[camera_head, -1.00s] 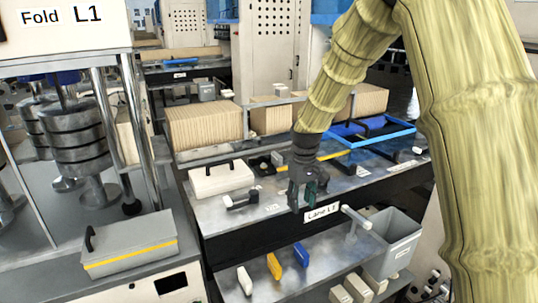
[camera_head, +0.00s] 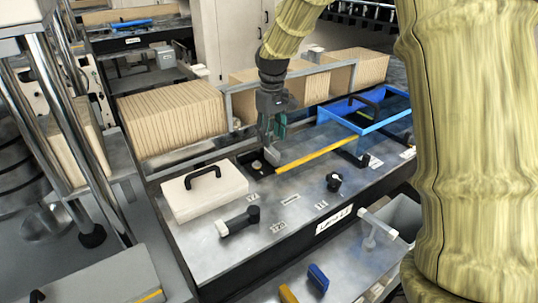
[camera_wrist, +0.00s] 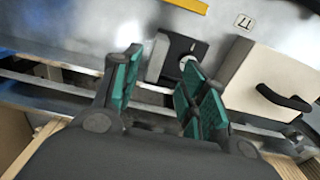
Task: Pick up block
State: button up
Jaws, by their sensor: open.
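My gripper (camera_head: 270,152) is open and empty above the grey metal worktop (camera_head: 290,240), near its back edge. In the wrist view its green-padded fingers (camera_wrist: 163,82) are spread. A dark block (camera_wrist: 178,60) with a round metal piece lies flat on the worktop just past the fingertips, partly hidden by the right finger. It also shows in the head view (camera_head: 255,164), just left of my gripper. The fingers appear apart from it. On the lower shelf are a blue block (camera_head: 318,278) and a yellow block (camera_head: 288,294). I cannot tell which block is meant.
A white box with a black handle (camera_head: 203,192) stands left of the dark block. A black-handled lever (camera_head: 240,221) and a knob (camera_head: 334,182) stand in front. Pleated kraft stacks (camera_head: 175,118) stand behind.

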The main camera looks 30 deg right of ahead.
aim_at(272, 149)
jog(key=f, duration=0.1)
jog(key=w+f, duration=0.1)
jog(key=f, duration=0.1)
jog(key=shift+f+p, duration=0.25)
jog(key=shift+p, duration=0.05)
jog(key=shift+s+d+f+p, duration=0.2)
jog(key=shift+s+f+p, duration=0.4)
jog(key=shift+p, duration=0.25)
jog(key=f, duration=0.1)
jog(key=w+f+p, duration=0.1)
jog(key=f, duration=0.1)
jog(key=shift+f, duration=0.2)
jog(key=shift+s, duration=0.25)
jog(key=shift+w, duration=0.15)
jog(key=c, duration=0.6)
grip_shut()
